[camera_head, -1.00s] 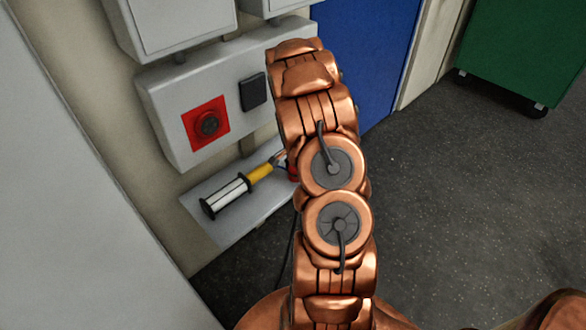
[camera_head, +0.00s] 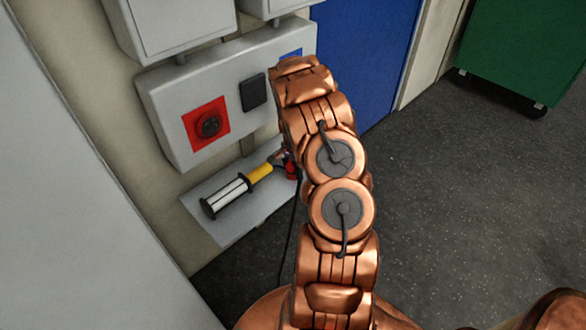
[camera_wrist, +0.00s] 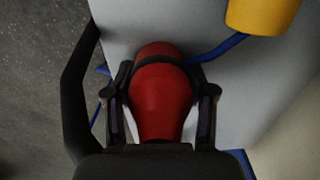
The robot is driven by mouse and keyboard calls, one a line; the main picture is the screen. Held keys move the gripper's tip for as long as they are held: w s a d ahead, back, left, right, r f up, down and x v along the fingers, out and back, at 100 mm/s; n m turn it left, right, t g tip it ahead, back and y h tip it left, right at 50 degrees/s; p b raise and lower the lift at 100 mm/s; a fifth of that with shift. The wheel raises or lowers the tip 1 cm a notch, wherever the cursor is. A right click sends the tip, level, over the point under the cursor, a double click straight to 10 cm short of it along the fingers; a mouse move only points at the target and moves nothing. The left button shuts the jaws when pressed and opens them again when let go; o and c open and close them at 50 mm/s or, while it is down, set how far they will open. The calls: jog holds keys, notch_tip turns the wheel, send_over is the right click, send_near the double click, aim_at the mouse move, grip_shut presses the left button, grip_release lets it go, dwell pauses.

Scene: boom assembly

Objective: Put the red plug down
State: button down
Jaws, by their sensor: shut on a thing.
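The red plug (camera_wrist: 160,100) fills the middle of the wrist view, between the two dark fingers of my gripper (camera_wrist: 162,105), which is shut on it. The plug is over the light grey shelf (camera_wrist: 130,20); I cannot tell whether it touches the surface. In the head view a small part of the red plug (camera_head: 291,168) shows at the right end of the shelf (camera_head: 235,228). My arm hides most of my gripper there.
A yellow-handled lamp (camera_head: 238,190) lies on the shelf, left of the plug; its yellow part shows in the wrist view (camera_wrist: 262,14). A blue cable (camera_wrist: 218,48) runs beside the plug. Above are a red socket (camera_head: 207,123) and a black one (camera_head: 253,92).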

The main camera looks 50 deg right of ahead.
jog(key=shift+c, duration=1.9)
grip_release()
